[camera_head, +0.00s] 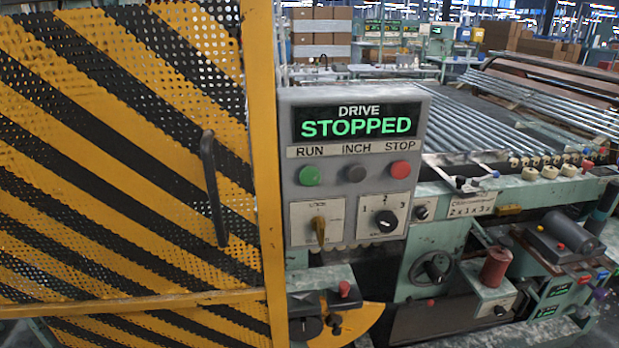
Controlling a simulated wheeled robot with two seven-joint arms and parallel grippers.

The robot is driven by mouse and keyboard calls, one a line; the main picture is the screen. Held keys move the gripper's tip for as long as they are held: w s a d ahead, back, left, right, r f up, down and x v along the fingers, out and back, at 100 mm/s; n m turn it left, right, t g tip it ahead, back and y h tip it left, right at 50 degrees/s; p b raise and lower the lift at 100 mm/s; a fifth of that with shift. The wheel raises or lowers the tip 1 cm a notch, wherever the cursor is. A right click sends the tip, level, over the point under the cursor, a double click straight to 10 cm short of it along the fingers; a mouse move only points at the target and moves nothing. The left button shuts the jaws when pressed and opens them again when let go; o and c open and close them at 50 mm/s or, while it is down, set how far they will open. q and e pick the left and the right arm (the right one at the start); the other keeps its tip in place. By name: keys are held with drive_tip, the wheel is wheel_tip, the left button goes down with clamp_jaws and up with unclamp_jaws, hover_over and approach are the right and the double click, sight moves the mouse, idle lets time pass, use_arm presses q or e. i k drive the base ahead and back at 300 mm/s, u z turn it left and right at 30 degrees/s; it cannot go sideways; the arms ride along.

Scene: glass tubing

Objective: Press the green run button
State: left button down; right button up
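The green run button (309,175) is on the upper left of the grey control panel (292,123), under the label RUN. A dark grey button (356,173) under INCH and a red button (400,170) under STOP sit to its right in the same row. The display (357,121) above them reads DRIVE STOPPED in white and green letters. Neither of my grippers shows in the head view.
A yellow and black striped mesh guard door (120,150) with a black handle (213,188) stands left of the panel. Below the buttons are a yellow lever switch (319,229) and a black rotary knob (386,221). Glass tubes (490,115) lie on the machine at right.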

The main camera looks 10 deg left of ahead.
sight(310, 176)
drive_tip(key=k, duration=1.35)
drive_tip(key=z, duration=0.65)
drive_tip(key=i, duration=1.15)
drive_tip(key=u, duration=0.6)
